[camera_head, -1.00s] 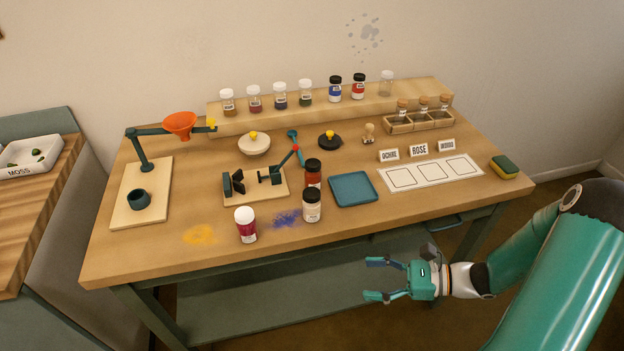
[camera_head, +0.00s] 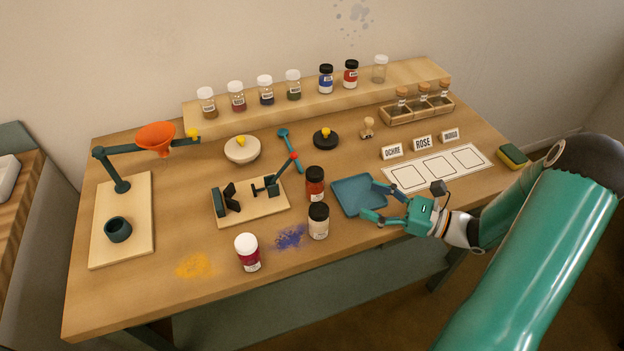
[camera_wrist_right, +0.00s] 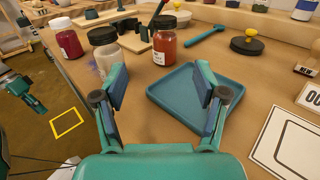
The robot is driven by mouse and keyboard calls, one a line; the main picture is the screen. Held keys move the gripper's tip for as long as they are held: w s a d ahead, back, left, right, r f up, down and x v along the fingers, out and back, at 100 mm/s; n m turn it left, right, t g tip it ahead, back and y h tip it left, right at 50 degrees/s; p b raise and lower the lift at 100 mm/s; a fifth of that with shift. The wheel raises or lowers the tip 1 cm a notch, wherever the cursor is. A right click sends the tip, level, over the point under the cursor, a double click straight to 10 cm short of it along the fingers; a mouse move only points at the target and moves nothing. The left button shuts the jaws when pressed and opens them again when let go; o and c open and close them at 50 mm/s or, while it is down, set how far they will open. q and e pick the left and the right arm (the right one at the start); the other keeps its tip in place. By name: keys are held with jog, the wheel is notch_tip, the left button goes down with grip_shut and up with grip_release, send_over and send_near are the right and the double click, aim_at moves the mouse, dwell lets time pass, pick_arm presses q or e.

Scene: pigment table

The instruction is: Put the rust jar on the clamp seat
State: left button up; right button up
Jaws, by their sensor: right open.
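The rust jar (camera_head: 315,184), orange-red with a black lid, stands upright on the table behind a cream jar with a black lid (camera_head: 318,222). In the right wrist view the rust jar (camera_wrist_right: 165,42) stands ahead, between and beyond the fingers. The clamp (camera_head: 250,198), with dark jaws and a red-tipped lever on a wooden base, is left of the rust jar; its seat is empty. My right gripper (camera_head: 366,199) is open and empty over the blue tray, apart from the jar. My left gripper does not show in the head view.
The blue tray (camera_head: 350,188) lies right of the rust jar. A white-lidded crimson jar (camera_head: 248,252) stands front left. A funnel stand (camera_head: 121,215) is at the left, and name cards (camera_head: 422,143) are at the right. A raised shelf (camera_head: 340,102) with several jars runs along the back.

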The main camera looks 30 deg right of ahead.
jog(key=p, duration=0.2)
send_near(314, 172)
jog(key=w+a, duration=0.1)
jog(key=w+a+f, duration=0.2)
jog(key=w, duration=0.1)
jog(key=x, duration=0.2)
jog(key=p+x, duration=0.1)
jog(key=x, duration=0.1)
jog(key=shift+w+d+r, duration=0.1)
jog(key=shift+w+r, duration=0.15)
jog(key=shift+w, duration=0.1)
jog(key=shift+w+p, duration=0.3)
jog(key=shift+f, duration=0.1)
jog(key=shift+c, duration=0.2)
grip_shut()
